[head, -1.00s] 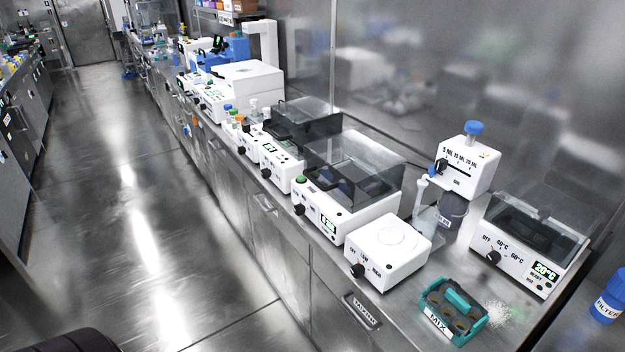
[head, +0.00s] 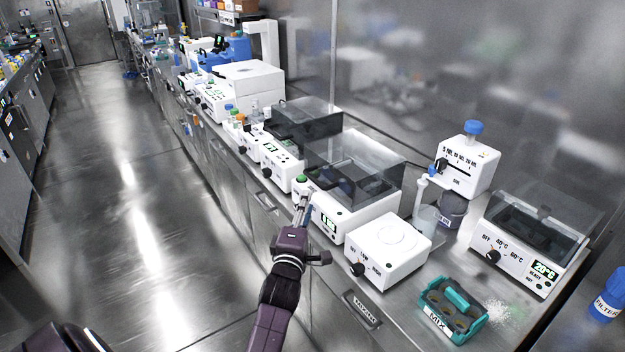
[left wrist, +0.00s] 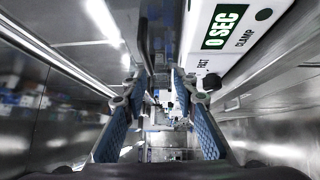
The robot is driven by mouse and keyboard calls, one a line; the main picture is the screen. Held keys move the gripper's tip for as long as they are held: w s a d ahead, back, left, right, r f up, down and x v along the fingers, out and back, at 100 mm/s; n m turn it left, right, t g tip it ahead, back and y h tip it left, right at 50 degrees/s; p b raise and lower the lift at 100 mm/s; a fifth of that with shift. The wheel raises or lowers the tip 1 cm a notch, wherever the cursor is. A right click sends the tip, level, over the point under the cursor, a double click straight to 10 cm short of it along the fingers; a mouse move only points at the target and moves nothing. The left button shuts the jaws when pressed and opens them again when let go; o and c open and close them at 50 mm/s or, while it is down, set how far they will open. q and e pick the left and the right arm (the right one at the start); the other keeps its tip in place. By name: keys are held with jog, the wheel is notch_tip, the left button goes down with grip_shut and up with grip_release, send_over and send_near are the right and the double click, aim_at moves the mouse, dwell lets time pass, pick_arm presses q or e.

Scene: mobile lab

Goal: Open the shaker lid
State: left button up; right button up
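The shaker (head: 345,222) is a white box with a green button and a small lit display on its front, in the middle of the bench. Its see-through lid (head: 375,160) looks down over the dark inside, though the glare makes this hard to be sure of. My left gripper (head: 303,205) is just in front of the shaker's left front corner; I cannot tell whether it touches. In the left wrist view its two blue-padded fingers (left wrist: 160,82) are apart with nothing between them. A white panel reading "0 SEC" (left wrist: 228,28) is at upper right there. My right gripper is not in view.
A smaller white box with a knob (head: 388,250) stands right of the shaker, and another dark-lidded device (head: 305,122) stands to its left. A teal MIX rack (head: 453,308) and a heater (head: 530,240) are further right.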

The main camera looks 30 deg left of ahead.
aim_at(312, 177)
pick_arm(q)
jog(key=shift+n+t, duration=0.3)
jog(key=shift+n, duration=0.4)
jog(key=x, duration=0.3)
jog(key=r+x, duration=0.1)
jog(key=x, duration=0.4)
jog(key=shift+w+a+r+p, duration=0.15)
jog(key=shift+w+r+p, duration=0.1)
jog(key=shift+r+p, duration=0.1)
jog(key=shift+c, duration=0.4)
grip_shut()
